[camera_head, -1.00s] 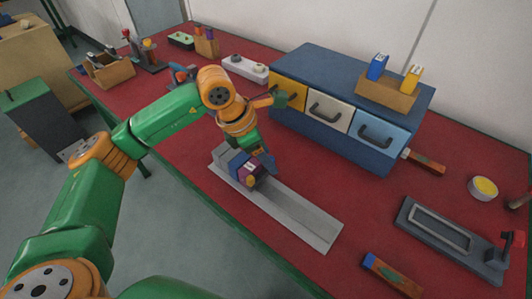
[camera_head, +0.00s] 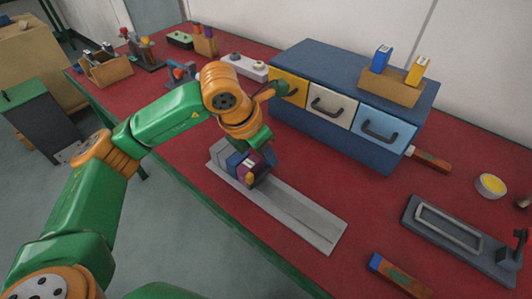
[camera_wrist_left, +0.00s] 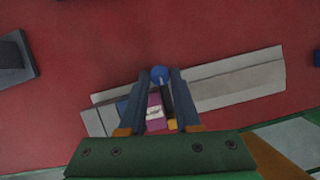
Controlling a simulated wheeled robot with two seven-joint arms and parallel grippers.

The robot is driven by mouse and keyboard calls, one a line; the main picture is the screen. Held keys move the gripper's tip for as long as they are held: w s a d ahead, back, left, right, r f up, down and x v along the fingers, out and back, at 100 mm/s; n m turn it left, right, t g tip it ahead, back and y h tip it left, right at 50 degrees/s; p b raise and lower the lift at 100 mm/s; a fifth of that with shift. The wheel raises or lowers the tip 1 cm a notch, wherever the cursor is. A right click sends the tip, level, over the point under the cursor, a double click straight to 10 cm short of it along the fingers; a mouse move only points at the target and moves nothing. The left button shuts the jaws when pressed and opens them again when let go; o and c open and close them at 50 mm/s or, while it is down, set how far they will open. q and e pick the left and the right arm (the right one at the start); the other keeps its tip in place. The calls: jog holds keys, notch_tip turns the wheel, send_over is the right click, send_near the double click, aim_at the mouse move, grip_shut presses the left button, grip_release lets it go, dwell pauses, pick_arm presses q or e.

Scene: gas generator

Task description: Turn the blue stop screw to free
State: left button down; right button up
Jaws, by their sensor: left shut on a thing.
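A grey slotted rail (camera_head: 300,222) lies on the red table, with a small blue, purple and yellow block assembly (camera_head: 236,163) at its far left end. My left gripper (camera_head: 259,165) is over this assembly, pointing down. In the left wrist view the round blue stop screw (camera_wrist_left: 160,74) sits between the two fingertips, and the gripper is shut on it. A purple block (camera_wrist_left: 154,108) with a pale label and a yellow piece (camera_wrist_left: 172,125) show between the fingers. In the head view the screw is hidden by the gripper. My right gripper is not in view.
A blue cabinet (camera_head: 346,148) with yellow, white and light blue drawers stands just behind the rail. A grey fixture (camera_head: 465,247) and a blue-ended wooden piece (camera_head: 398,276) lie to the right. The table around the rail's right end is clear.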

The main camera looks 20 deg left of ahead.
pick_arm(q)
jog(key=c, duration=0.6)
grip_release()
jog(key=v, duration=0.7)
jog(key=shift+w, duration=0.1)
